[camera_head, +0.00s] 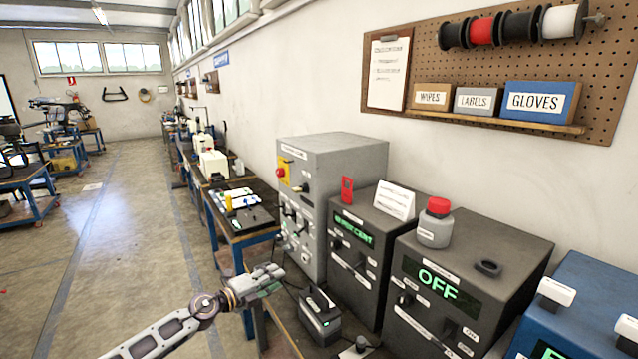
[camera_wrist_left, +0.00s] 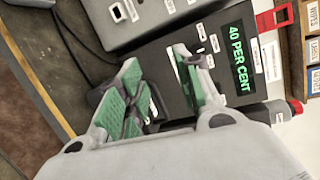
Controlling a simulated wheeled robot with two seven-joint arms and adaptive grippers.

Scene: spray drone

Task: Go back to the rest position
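My right gripper is in neither view.
A grey cabinet (camera_head: 345,165), a dark unit reading 40 PER CENT (camera_wrist_left: 240,58), and a dark unit reading OFF (camera_head: 415,240) line the wall. A red-capped bottle (camera_head: 435,225) stands on top. A blue box (camera_head: 590,290) is at right. The floor (camera_head: 130,220) at left is clear.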

